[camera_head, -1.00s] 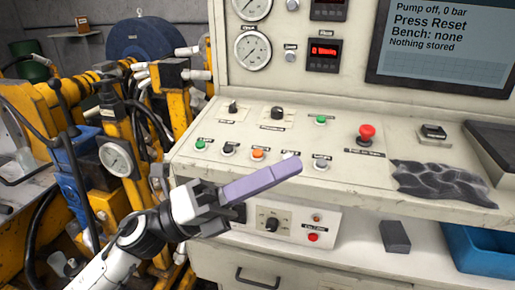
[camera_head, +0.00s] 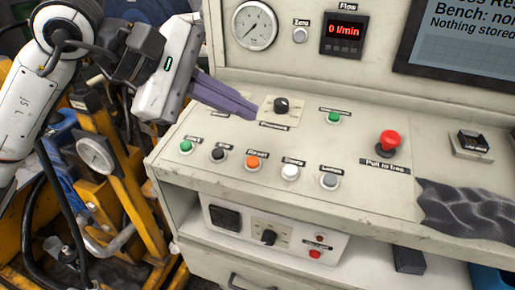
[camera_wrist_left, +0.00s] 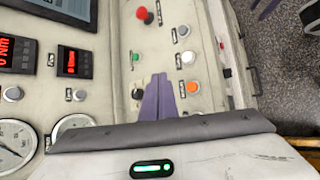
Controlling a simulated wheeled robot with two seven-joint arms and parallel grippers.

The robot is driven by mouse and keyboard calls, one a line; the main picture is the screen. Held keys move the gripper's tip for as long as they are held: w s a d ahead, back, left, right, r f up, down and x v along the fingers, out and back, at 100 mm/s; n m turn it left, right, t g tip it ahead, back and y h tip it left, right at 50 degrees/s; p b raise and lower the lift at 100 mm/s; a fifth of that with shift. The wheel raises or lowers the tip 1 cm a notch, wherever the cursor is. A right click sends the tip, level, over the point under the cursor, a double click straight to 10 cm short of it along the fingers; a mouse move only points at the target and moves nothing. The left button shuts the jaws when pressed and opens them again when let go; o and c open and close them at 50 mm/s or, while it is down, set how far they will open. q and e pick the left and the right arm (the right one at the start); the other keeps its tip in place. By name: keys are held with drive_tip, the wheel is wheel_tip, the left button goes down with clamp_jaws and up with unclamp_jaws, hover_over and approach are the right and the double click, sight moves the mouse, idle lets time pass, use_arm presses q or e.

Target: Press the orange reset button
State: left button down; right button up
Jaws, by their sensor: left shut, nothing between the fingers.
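The orange reset button (camera_head: 253,162) sits in the front row of the sloped panel, between a black button and a white button. It also shows in the left wrist view (camera_wrist_left: 190,86), to the right of my purple fingertips. My left gripper (camera_head: 250,110) is shut and empty, its purple fingers held together. In the head view its tips are above the panel, behind the front button row and left of the black rotary knob (camera_head: 281,105). The tips look apart from the orange button. My right gripper does not show.
A green button (camera_head: 186,146) and a grey button (camera_head: 329,180) stand in the same row. A red mushroom button (camera_head: 389,142) rises at the right, near a dark crumpled cloth (camera_head: 465,208). Gauges, a red flow display (camera_head: 344,31) and a screen (camera_head: 470,45) stand behind.

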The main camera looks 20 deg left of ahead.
use_arm(q)
drive_tip(key=b, duration=0.6)
hover_over(253, 162)
drive_tip(key=s+a, duration=0.1)
wheel_tip(253, 162, down, 8)
drive_tip(key=shift+s+a+r, duration=0.15)
drive_tip(key=shift+f+b, duration=0.35)
drive_tip(key=shift+f, duration=0.15)
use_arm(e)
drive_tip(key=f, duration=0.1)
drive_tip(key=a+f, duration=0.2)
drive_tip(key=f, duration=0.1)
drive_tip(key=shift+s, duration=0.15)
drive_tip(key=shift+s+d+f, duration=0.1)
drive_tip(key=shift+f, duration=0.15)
use_arm(q)
drive_tip(key=shift+f, duration=0.1)
idle(0.4)
drive_tip(key=shift+w+f+b, duration=0.2)
drive_tip(key=shift+f+b, duration=0.1)
drive_tip(key=shift+b, duration=0.2)
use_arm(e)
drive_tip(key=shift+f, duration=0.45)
